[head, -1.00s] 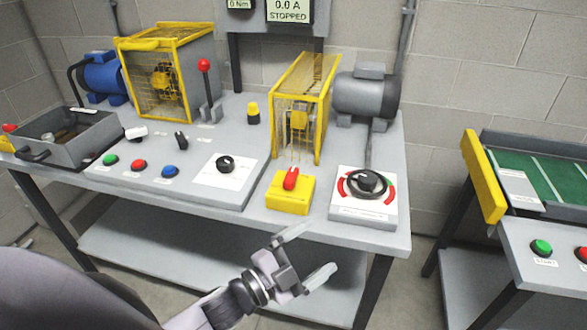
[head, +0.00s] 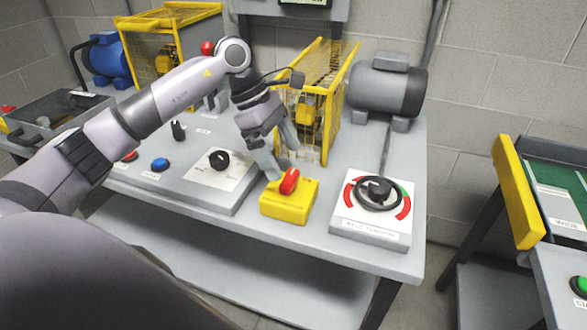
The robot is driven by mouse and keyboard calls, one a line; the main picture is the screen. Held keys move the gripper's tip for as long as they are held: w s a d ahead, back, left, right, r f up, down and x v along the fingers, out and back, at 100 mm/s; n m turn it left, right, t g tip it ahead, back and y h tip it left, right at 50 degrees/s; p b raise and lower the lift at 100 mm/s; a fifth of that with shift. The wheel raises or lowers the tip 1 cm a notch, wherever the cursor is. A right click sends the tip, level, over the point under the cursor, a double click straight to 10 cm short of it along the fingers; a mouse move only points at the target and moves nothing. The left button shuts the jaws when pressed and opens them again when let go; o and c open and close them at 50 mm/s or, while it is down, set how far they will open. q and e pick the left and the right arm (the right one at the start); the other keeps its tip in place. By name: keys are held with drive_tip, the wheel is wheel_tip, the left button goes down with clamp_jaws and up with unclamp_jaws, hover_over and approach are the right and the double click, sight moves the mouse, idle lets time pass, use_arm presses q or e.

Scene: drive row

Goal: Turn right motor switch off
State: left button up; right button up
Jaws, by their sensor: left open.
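The yellow switch box (head: 288,206) sits near the front edge of the grey bench. A red rotary handle (head: 289,181) is on its top, tilted up toward the right. My left gripper (head: 283,164) is open and points down just above and behind the red handle. One finger comes down at the handle's left, the other behind it. I cannot tell whether either finger touches the handle. My right gripper is not in view.
A belt tension dial (head: 379,191) stands right of the switch box. A yellow mesh guard (head: 330,110) and a grey motor (head: 386,90) stand behind. A black knob panel (head: 220,175) is at the left. A second table stands at the far right.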

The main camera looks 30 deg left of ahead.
sight(288, 177)
use_arm(q)
drive_tip(key=shift+y, duration=0.5)
drive_tip(key=f, duration=0.4)
drive_tip(key=w+f, duration=0.1)
drive_tip(key=f, duration=0.1)
drive_tip(key=shift+d, duration=0.4)
drive_tip(key=c, duration=1)
